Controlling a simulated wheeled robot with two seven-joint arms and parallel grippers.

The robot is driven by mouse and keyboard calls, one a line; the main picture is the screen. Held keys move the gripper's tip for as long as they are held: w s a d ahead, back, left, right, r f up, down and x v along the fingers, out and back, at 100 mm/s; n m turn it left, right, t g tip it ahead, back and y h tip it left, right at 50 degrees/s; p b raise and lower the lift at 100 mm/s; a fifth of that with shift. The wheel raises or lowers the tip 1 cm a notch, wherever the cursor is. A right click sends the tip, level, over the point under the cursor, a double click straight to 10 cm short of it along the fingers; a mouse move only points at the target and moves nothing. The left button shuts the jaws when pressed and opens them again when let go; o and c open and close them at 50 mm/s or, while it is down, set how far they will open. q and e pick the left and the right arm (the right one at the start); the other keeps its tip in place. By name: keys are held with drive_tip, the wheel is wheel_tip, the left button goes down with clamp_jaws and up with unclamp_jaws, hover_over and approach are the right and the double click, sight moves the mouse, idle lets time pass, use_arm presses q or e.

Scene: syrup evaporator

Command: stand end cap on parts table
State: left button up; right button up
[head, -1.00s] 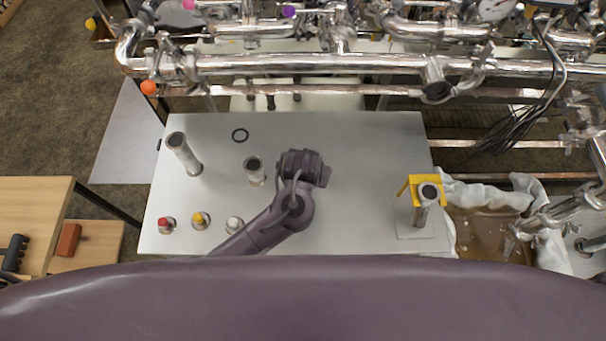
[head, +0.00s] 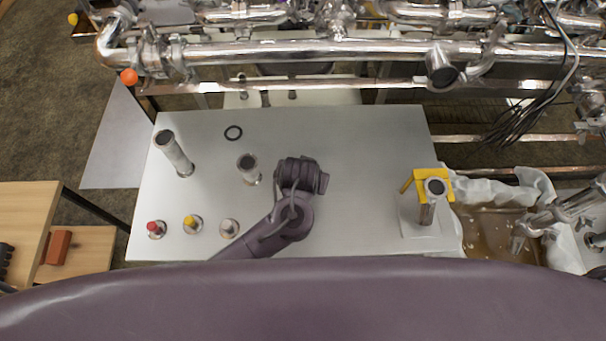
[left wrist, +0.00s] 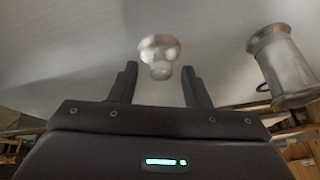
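My left gripper (head: 301,176) hangs over the middle of the parts table (head: 350,135) and hides what lies below it in the head view. In the left wrist view its two fingers (left wrist: 160,85) stand apart. A small shiny rounded piece (left wrist: 160,48) shows in the gap and just past the fingertips, touching neither finger. It is blurred; I cannot tell if it is the end cap or whether it rests on the table. Three small round pieces stand at the table's front left: one red-topped (head: 153,228), one yellow-topped (head: 191,223), one pale (head: 229,228). My right gripper is not in view.
A short metal tube (head: 249,170) stands left of my gripper, a taller one (head: 174,153) farther left. A yellow-bracketed fixture (head: 428,195) stands at the right. Steel pipes (head: 300,60) run behind. The table between gripper and fixture is clear.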

use_arm(q)
drive_tip(key=p+v, duration=0.4)
drive_tip(key=v, duration=0.8)
drive_tip(key=shift+p, duration=0.35)
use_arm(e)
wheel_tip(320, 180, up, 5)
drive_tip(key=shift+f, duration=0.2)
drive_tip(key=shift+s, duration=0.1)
